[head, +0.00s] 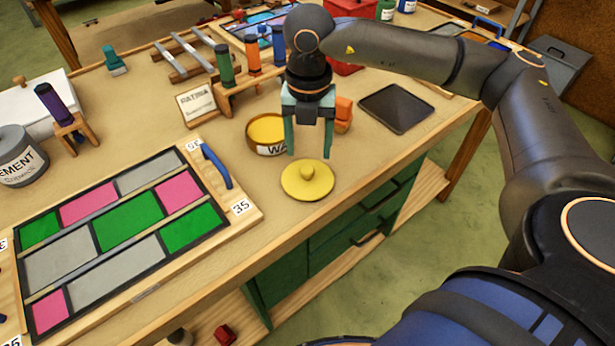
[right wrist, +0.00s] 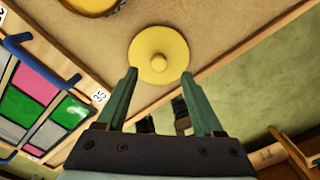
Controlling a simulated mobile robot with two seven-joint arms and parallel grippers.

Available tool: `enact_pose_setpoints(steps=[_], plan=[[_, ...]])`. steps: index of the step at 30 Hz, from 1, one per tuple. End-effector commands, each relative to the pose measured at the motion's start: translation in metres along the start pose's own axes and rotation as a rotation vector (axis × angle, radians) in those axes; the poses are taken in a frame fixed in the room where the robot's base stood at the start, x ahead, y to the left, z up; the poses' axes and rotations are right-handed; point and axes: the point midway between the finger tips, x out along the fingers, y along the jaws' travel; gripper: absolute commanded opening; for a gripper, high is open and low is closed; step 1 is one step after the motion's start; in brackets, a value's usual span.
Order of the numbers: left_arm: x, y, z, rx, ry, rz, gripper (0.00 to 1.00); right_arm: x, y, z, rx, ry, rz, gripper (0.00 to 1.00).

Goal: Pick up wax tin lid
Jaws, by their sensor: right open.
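The wax tin lid (head: 307,181) is a round yellow disc with a small knob, lying flat on the bench near its front edge. It also shows in the right wrist view (right wrist: 158,56), ahead of the fingertips. The open wax tin (head: 267,134), with yellow wax inside, stands just behind and left of the lid. My right gripper (head: 309,154) points down above the lid, with its green fingers apart and nothing between them. In the right wrist view the gripper (right wrist: 162,72) is open, with the lid's knob roughly centred between the fingers. My left gripper is not in view.
The leaded panel (head: 128,222) with a blue handle (head: 217,166) lies left of the lid. A wooden rack of coloured bottles (head: 252,82) stands behind the tin. An orange block (head: 343,112) and a dark tray (head: 396,107) lie behind and right. The bench edge is close in front.

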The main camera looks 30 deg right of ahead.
Motion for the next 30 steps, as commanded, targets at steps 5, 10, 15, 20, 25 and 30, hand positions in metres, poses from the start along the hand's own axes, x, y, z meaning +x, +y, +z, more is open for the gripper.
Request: enact_pose_setpoints(steps=[5, 10, 15, 20, 25, 30], plan=[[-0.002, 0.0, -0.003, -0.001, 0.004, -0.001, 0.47, 0.025, 0.0, -0.003, -0.001, 0.003, -0.003, 0.69], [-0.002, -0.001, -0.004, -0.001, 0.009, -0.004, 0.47, 0.046, 0.001, -0.003, 0.0, 0.001, -0.001, 0.69], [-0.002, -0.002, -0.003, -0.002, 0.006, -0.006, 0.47, 0.05, 0.001, -0.003, -0.001, 0.0, 0.001, 0.69], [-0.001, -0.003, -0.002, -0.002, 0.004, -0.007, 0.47, 0.05, 0.001, -0.003, -0.001, 0.0, 0.001, 0.63], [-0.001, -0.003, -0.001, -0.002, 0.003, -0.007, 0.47, 0.049, 0.001, -0.003, -0.001, 0.0, 0.001, 0.44], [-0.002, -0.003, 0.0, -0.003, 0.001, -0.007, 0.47, 0.049, 0.001, -0.003, -0.001, 0.0, 0.001, 0.25]])
